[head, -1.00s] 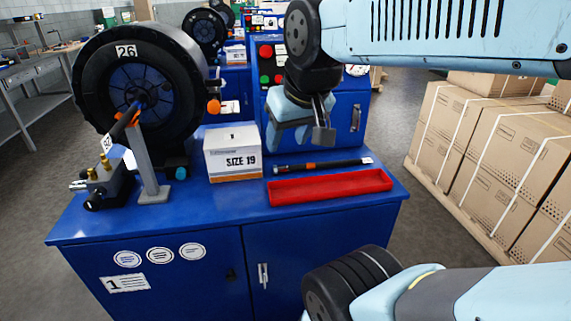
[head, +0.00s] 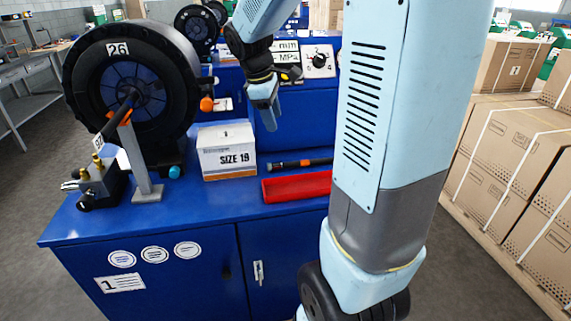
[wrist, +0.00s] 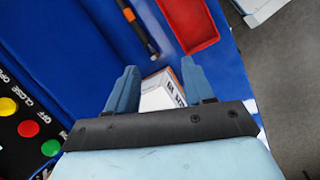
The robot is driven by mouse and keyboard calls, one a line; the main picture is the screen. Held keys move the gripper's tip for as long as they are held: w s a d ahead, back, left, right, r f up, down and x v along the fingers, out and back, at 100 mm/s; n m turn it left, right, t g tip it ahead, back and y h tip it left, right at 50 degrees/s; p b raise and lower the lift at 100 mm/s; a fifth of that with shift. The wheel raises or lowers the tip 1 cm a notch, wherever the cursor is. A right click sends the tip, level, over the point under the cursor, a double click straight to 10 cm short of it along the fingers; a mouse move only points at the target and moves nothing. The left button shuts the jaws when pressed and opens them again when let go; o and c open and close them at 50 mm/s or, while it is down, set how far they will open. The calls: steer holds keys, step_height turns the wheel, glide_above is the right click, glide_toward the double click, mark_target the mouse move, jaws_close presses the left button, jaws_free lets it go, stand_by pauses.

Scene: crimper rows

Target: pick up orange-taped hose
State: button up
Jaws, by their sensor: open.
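A black hose with an orange tape band (head: 300,163) lies on the blue bench (head: 210,210), just behind the red tray. My arm hides its right end in the head view. In the wrist view, the hose (wrist: 137,27) lies near the top, beyond my fingertips. My gripper (head: 270,122) hangs above the back of the bench, behind and left of the hose. In the wrist view, my gripper (wrist: 158,70) has its two blue fingers spread, with nothing held between them.
A white SIZE 19 box (head: 227,152) stands left of the hose, and its top shows between my fingers in the wrist view. The red tray (head: 295,187) lies in front. A large black crimper (head: 130,85) stands left; a control panel (head: 318,60) stands behind. Cartons (head: 515,150) are stacked right.

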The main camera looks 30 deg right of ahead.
steer(key=w+d+f+n+g+h, duration=0.1)
steer(key=w+d+f+n+g, duration=0.1)
steer(key=w+d+f+n, duration=0.45)
steer(key=shift+m, duration=0.85)
steer(key=x, duration=0.4)
steer(key=w+a+x, duration=0.1)
steer(key=x, duration=0.4)
steer(key=a+f+x, duration=0.1)
steer(key=x, duration=0.4)
steer(key=shift+w+a+f, duration=0.1)
steer(key=shift+w+a, duration=0.1)
jaws_close()
